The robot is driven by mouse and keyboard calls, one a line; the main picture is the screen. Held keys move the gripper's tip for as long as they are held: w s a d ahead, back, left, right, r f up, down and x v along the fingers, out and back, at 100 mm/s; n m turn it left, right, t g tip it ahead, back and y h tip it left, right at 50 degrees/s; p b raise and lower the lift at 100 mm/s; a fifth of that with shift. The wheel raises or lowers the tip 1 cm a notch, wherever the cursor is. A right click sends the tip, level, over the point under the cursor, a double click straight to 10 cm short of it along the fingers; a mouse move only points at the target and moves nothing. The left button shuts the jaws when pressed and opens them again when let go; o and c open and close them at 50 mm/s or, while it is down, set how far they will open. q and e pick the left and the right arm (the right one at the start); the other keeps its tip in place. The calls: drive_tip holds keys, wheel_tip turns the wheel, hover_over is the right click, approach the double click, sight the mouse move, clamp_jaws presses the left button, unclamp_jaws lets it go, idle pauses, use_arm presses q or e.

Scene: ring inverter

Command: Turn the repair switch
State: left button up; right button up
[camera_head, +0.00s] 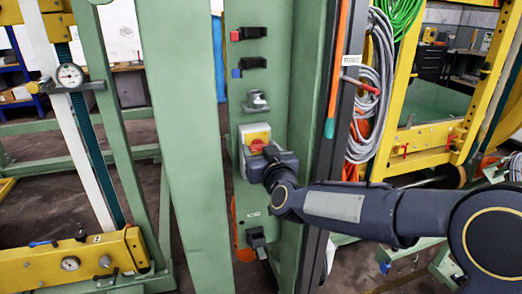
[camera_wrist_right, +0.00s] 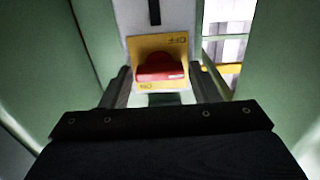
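The repair switch is a red knob (camera_head: 257,145) on a yellow plate, mounted on a grey box on the green column's inner face. In the right wrist view the right gripper's fingers (camera_wrist_right: 161,76) stand apart, one on each side of the knob, with gaps between. My left gripper is not in view.
Green column walls (camera_head: 180,130) flank the switch closely on both sides. Above it are a grey fitting (camera_head: 257,101) and small red and blue-marked black parts (camera_head: 249,66). Below is a dark connector (camera_head: 256,238). Coiled grey cables (camera_head: 381,65) hang to the right.

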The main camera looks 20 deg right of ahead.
drive_tip(key=c, duration=0.7)
drive_tip(key=shift+o, duration=0.2)
drive_tip(key=shift+f+m+b, duration=0.15)
drive_tip(key=shift+m+b, duration=0.8)
drive_tip(key=shift+m, duration=0.35)
drive_tip(key=m+b, duration=0.7)
drive_tip(key=m, duration=0.8)
drive_tip(key=shift+d+f+b, duration=0.1)
drive_tip(key=shift+d+b, duration=0.05)
drive_tip(key=shift+b, duration=0.2)
drive_tip(key=shift+m, duration=0.3)
drive_tip(key=o, duration=1)
